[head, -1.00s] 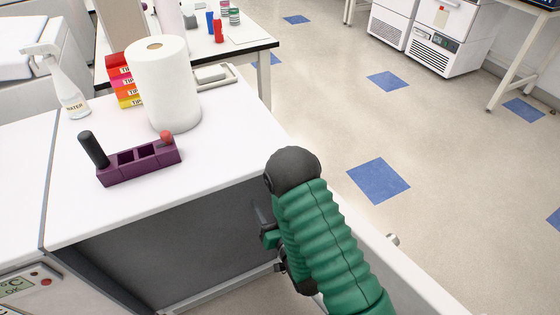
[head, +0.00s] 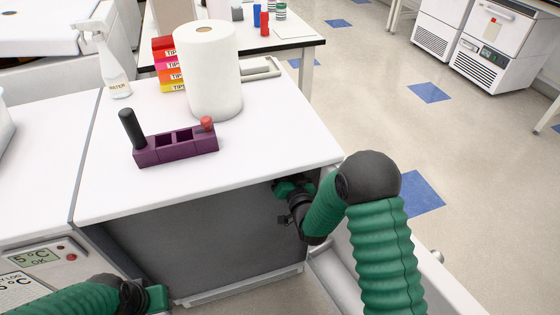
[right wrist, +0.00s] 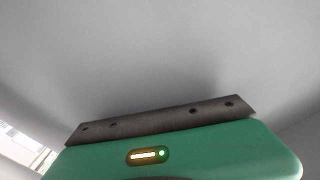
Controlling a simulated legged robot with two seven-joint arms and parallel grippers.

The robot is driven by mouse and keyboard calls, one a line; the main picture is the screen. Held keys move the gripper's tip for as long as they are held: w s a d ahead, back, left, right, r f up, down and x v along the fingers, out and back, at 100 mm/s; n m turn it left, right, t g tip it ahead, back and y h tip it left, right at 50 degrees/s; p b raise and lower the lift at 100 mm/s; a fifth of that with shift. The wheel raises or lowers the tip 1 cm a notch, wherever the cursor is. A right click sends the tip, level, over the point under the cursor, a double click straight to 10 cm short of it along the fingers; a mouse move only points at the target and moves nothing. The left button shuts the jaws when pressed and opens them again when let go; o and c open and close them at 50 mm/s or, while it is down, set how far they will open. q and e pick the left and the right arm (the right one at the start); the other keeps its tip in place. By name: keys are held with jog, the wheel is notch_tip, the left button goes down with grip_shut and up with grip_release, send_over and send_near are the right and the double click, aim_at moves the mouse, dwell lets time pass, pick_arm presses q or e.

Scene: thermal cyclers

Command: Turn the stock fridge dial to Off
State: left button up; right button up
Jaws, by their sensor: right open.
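A control panel with a display reading "5°C OK" (head: 36,257) and small red round parts (head: 70,257) shows at the lower left of the head view. I cannot make out a dial, and my left arm covers part of this area. My left gripper (head: 157,298) is at the bottom left, to the right of the panel; its jaws are not clear. My right gripper (head: 283,190) is at the dark front below the counter's right corner, open, with nothing seen in it. The right wrist view shows its green body (right wrist: 200,150) and a dark bar against a plain grey surface.
On the white counter (head: 270,150) stand a purple rack (head: 178,150) with a black and a red-topped item, a paper roll (head: 208,75), a spray bottle (head: 112,65) and tip boxes (head: 168,65). Open floor lies to the right.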

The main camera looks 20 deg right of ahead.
jog(key=shift+w+d, duration=0.1)
jog(key=shift+w, duration=0.95)
grip_shut()
